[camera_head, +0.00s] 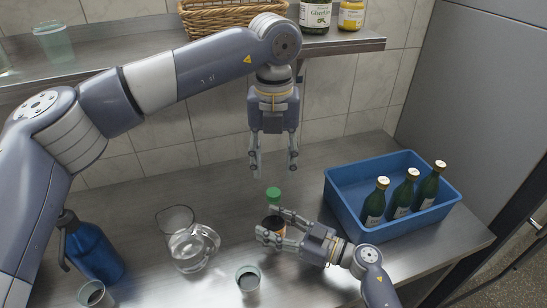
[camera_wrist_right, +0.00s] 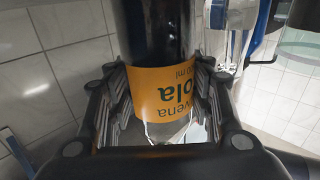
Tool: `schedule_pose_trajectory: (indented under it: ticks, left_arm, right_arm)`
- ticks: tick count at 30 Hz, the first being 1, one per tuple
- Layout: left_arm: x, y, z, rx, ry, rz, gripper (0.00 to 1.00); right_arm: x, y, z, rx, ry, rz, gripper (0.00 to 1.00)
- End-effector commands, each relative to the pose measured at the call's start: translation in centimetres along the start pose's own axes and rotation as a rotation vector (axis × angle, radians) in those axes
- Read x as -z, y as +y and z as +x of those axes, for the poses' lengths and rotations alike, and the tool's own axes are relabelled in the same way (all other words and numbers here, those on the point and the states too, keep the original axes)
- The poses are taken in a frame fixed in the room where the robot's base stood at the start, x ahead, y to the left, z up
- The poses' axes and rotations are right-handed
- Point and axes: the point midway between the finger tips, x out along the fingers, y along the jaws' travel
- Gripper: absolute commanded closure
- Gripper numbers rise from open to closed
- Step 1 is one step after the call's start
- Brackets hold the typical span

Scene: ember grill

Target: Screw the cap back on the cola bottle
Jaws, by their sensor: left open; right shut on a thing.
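The cola bottle (camera_head: 273,225) stands on the steel counter, dark with an orange label. In the right wrist view its label (camera_wrist_right: 168,95) appears upside down between the finger pads. My right gripper (camera_head: 268,232) is shut around the bottle's body from the right. A green cap (camera_head: 274,193) shows at the top of the bottle's neck; I cannot tell how tightly it sits. My left gripper (camera_head: 272,170) is open and empty, pointing down just above the cap, with a small gap. The bottle's lower part is hidden behind the right fingers.
A blue crate (camera_head: 345,215) with green bottles is right. A shelf (camera_head: 345,45) overhangs behind.

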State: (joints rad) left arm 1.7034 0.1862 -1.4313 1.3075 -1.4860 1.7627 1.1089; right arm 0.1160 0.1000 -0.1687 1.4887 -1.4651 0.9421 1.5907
Motion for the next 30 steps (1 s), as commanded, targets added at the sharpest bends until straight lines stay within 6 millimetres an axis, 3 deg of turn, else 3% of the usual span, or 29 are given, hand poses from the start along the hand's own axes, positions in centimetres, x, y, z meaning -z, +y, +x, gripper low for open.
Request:
schedule_pose_trajectory:
  ticks: [9,15,30]
  left_arm:
    - [0.01,0.00,-0.33,0.000,0.001,-0.484,0.58]
    - [0.01,0.01,-0.45,0.000,0.001,-0.675,0.58]
    - [0.01,0.02,-0.43,0.000,0.001,-0.738,0.58]
  right_arm:
    - [0.13,0.02,0.02,0.000,0.002,-0.001,1.00]
    - [0.13,0.02,0.02,0.000,0.002,-0.001,1.00]
    - [0.13,0.02,0.02,0.000,0.002,-0.001,1.00]
